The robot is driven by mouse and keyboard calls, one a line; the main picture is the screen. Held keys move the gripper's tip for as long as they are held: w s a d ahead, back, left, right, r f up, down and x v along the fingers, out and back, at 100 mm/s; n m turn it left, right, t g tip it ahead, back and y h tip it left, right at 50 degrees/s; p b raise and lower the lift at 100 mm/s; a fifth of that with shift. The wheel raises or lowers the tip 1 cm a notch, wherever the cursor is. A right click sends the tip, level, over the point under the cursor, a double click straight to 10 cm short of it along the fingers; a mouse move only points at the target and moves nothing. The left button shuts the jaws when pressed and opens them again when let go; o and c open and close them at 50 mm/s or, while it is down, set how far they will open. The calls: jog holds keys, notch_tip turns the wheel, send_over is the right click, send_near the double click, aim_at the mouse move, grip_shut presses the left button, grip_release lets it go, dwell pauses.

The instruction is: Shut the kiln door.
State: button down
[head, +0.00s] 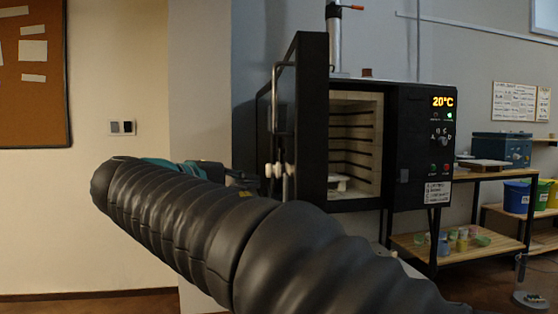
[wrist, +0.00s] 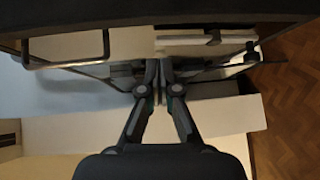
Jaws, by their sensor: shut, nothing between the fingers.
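The kiln (head: 418,150) stands at the centre right in the head view. Its door (head: 312,120) is swung wide open toward me, seen nearly edge-on, and the pale brick chamber (head: 355,125) is exposed. A metal bar handle (head: 277,110) is on the door's outer side at the left. My gripper is shut and empty in the wrist view (wrist: 161,82). There a dark panel (wrist: 160,18), likely the door, crosses the top, with a bar handle (wrist: 75,63) to the left of the fingers. In the head view my arm largely hides the gripper, left of the door; contact cannot be told.
A wooden shelf table (head: 490,172) with a blue box (head: 500,147) and glaze cups stands right of the kiln. Coloured buckets (head: 517,197) sit farther right. A cork board (head: 35,75) and switch (head: 122,127) are on the left wall. Floor is open at left.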

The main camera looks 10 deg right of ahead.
notch_tip(320, 180, up, 3)
jog(key=a, duration=0.3)
jog(key=h+p, duration=0.1)
send_near(297, 158)
jog(key=shift+t, duration=0.3)
jog(key=x, duration=0.5)
jog(key=shift+w+a+f, duration=0.1)
jog(key=shift+w+f, duration=0.1)
jog(key=shift+w, duration=0.3)
jog(key=shift+d, duration=0.65)
jog(key=shift+s+d, duration=0.1)
